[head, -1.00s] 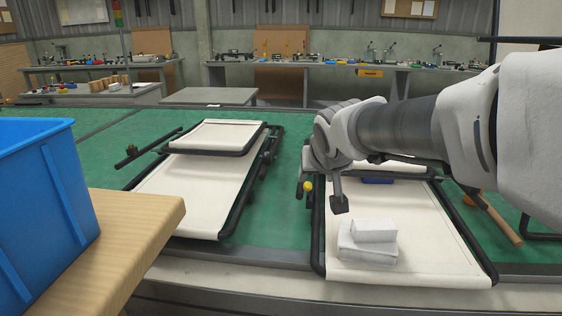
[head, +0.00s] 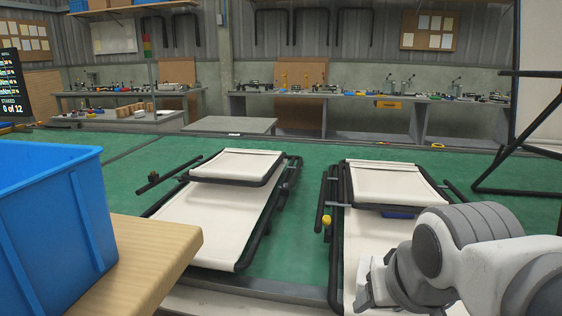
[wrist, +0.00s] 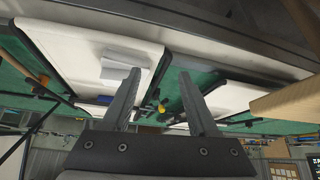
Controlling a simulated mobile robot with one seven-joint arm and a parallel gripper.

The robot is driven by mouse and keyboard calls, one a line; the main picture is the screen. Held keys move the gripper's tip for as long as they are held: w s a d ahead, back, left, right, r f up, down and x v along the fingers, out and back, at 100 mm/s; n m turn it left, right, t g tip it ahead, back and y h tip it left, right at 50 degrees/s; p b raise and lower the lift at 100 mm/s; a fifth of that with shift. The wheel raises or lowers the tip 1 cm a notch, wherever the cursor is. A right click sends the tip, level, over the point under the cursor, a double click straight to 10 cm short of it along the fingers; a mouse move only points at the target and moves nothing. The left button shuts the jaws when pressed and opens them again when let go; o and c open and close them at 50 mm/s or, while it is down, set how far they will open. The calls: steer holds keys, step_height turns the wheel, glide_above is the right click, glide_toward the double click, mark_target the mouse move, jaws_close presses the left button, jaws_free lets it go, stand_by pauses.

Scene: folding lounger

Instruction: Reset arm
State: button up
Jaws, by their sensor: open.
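My arm reaches in from the right in the head view. My gripper (head: 370,288) hangs low over the right lounger (head: 365,235), seen partly from behind. In the wrist view my gripper (wrist: 160,76) has its two fingers wide apart with nothing between them. The wrist picture is upside down. White blocks (wrist: 118,66) lie on the right lounger's cream fabric (wrist: 75,45), partly behind one finger. In the head view the blocks are out of sight. The left lounger (head: 225,215) lies flat with its head panel raised.
A blue bin (head: 50,215) stands on a wooden table (head: 150,250) at the left, close to me. The green floor (head: 310,170) is open beyond the loungers. A grey workbench (head: 340,96) with tools lines the back wall. A black frame (head: 510,155) stands at the right.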

steer(key=s+f, duration=0.1)
steer(key=s, duration=0.4)
step_height(320, 180, up, 20)
steer(key=p, duration=2)
steer(key=shift+w+a+g+p, duration=0.15)
steer(key=shift+w+g+p, duration=0.1)
steer(key=shift+g+p, duration=0.05)
